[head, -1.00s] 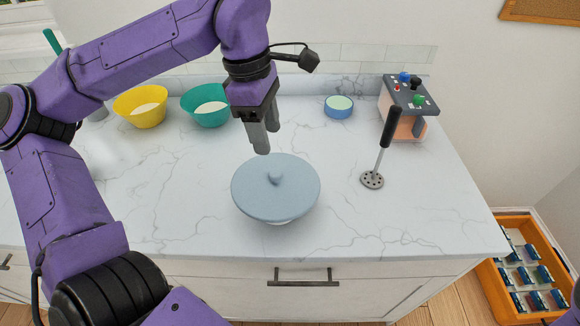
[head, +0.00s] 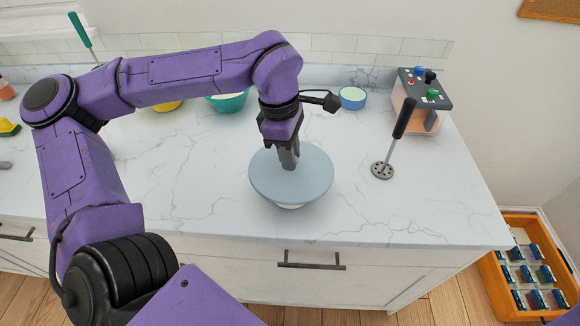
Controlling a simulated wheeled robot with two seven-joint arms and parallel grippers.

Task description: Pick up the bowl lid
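The bowl lid (head: 310,185) is a round grey-blue disc on a bowl (head: 289,207) near the front of the marble counter. Only a little of the bowl shows under the lid's front rim. My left gripper (head: 289,163) points down over the middle of the lid, where its fingers hide the knob. The fingers overlap in this view, so I cannot tell whether they are open or shut on the knob. My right gripper is out of view.
A masher (head: 382,170) with a black handle stands right of the lid. Behind are a small blue bowl (head: 352,98), a control box (head: 423,95) and a teal bowl (head: 228,103), partly hidden by my arm. The counter's front edge (head: 350,245) is close to the lid.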

